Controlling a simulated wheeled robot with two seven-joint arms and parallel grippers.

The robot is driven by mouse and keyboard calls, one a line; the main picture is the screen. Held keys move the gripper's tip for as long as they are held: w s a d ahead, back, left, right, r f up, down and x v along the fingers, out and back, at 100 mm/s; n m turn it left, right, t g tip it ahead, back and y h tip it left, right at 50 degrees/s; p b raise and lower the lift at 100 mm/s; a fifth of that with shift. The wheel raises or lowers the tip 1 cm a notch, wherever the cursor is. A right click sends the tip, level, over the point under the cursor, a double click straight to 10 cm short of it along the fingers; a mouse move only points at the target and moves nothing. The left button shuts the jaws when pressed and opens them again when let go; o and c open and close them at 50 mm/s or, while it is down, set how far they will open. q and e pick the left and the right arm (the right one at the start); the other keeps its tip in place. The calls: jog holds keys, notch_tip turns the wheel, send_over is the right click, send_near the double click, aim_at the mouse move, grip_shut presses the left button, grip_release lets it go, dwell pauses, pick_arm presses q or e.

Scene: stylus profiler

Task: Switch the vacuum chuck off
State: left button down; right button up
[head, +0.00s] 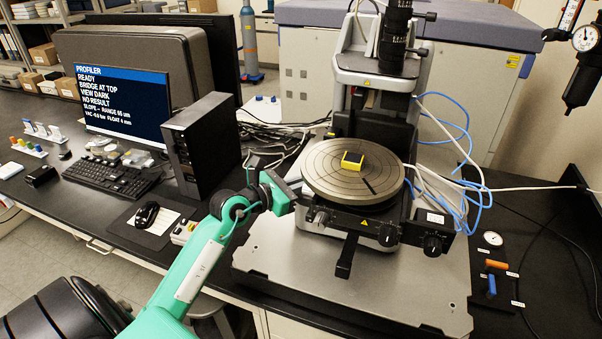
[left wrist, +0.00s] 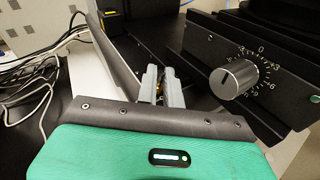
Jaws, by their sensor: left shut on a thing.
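The round grey chuck (head: 328,181) sits on the profiler's stage in the head view. A small yellow piece with a dark top (head: 352,159) lies near its middle. My left gripper (head: 284,190) is at the left side of the stage, just below the chuck's rim. In the left wrist view its two grey fingers (left wrist: 154,84) are close together on a small brass-coloured part, mostly hidden between them. I cannot tell the part's exact shape or setting. The monitor (head: 122,105) shows a VAC reading, apparently -0.6 bar. My right gripper is not in view.
A silver knob with a numbered dial (left wrist: 234,80) is right of the fingers in the wrist view. A black computer tower (head: 203,145) stands left of my arm. Blue tubes (head: 480,195) run right of the stage. The metal base plate (head: 400,290) is clear in front.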

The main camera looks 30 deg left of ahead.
pick_arm(q)
jog(key=g+p, duration=0.1)
jog(key=p, duration=0.2)
jog(key=w+r+n+g+p, duration=0.1)
jog(key=g+p, duration=0.1)
jog(key=p, duration=0.2)
jog(key=shift+a+r, duration=0.15)
jog(key=shift+w+n+g+p, duration=0.2)
jog(key=shift+n+g+p, duration=0.3)
jog(key=shift+g+p, duration=0.35)
jog(key=shift+w+a+f+n+g, duration=0.1)
jog(key=shift+w+f+n+g, duration=0.15)
jog(key=shift+g, duration=0.7)
jog(key=c, duration=1.8)
grip_release()
